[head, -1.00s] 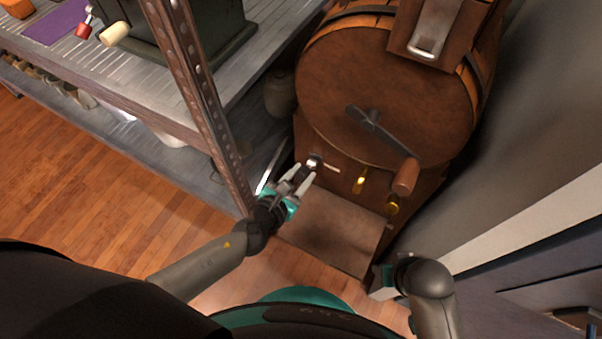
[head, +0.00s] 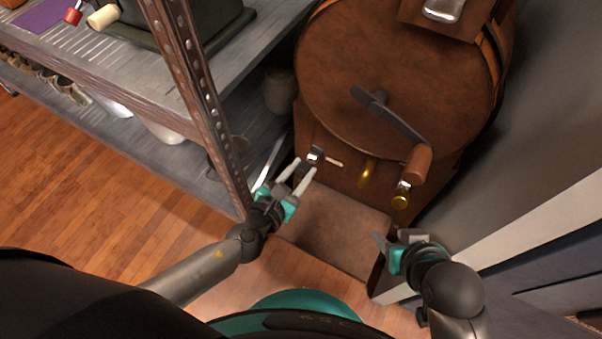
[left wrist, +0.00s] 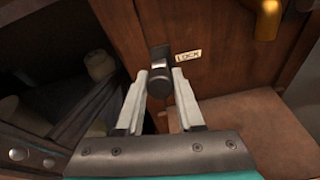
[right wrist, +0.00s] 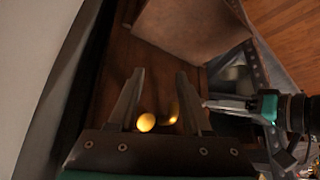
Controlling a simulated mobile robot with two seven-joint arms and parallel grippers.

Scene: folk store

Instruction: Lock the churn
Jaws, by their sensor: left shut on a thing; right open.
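The wooden churn (head: 345,60) stands at the upper right with a crank across its round face. Its lock knob (head: 316,155), dark with a metal end, sits low on the front. The knob (left wrist: 160,86) also shows in the left wrist view, beside a label (left wrist: 188,56) reading LOCK. My left gripper (head: 299,172) is at the knob, its fingers closed on either side of it; it also shows in the left wrist view (left wrist: 160,84). My right gripper (head: 395,242) is open and empty, low in front of the churn's right side; its fingers show in the right wrist view (right wrist: 157,80).
Two brass fittings, a tap (head: 367,172) and a round knob (head: 401,196), stick out right of the lock. A wooden ledge (head: 340,230) lies below them. A metal shelf post (head: 200,90) stands close to my left arm. A wall is at the right.

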